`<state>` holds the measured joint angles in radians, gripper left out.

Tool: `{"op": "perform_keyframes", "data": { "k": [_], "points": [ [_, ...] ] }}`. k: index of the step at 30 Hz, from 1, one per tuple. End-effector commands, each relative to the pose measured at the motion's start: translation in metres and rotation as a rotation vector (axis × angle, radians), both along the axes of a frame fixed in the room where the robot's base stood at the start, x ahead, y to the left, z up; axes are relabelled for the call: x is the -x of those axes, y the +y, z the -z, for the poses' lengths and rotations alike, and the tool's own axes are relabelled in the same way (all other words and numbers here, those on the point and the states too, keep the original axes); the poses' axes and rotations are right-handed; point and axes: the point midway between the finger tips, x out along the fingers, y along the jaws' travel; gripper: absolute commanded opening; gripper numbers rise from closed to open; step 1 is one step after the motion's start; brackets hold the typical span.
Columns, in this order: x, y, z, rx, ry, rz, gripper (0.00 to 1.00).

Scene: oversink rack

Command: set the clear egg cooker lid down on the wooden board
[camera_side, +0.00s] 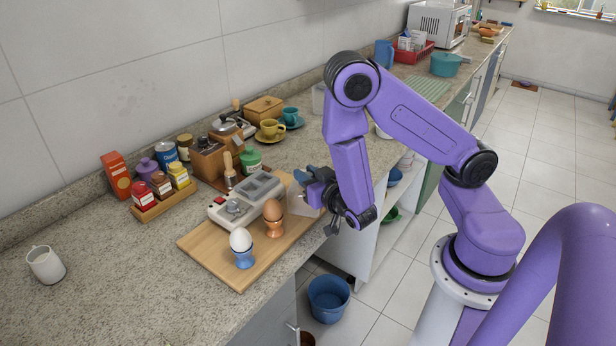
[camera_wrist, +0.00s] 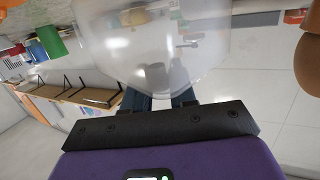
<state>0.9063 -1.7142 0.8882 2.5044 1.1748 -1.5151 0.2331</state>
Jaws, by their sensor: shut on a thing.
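The clear egg cooker lid (camera_side: 303,203) is a see-through dome, faint in the side view. It fills the top middle of the wrist view (camera_wrist: 140,45). My gripper (camera_side: 308,182) is shut on the lid's edge, and its dark blue fingers (camera_wrist: 157,98) show at the rim. The lid is at the right edge of the wooden board (camera_side: 213,258); I cannot tell its exact height. The grey-white egg cooker (camera_side: 238,207) stands on the board, with its top uncovered.
On the board, a white egg (camera_side: 240,240) sits in a blue cup and a brown egg (camera_side: 272,210) in a copper-coloured cup. A spice rack (camera_side: 166,203) and a wooden box (camera_side: 207,158) stand behind. The board's front left corner is bare.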

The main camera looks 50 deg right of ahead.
Motion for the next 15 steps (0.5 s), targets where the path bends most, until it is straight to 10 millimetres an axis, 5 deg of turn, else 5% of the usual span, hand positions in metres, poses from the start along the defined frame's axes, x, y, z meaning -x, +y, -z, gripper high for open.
{"op": "perform_keyframes", "data": {
  "k": [15],
  "points": [
    [0.0000,0.0000,0.0080,0.000,0.000,0.000,0.00]
  ]
}}
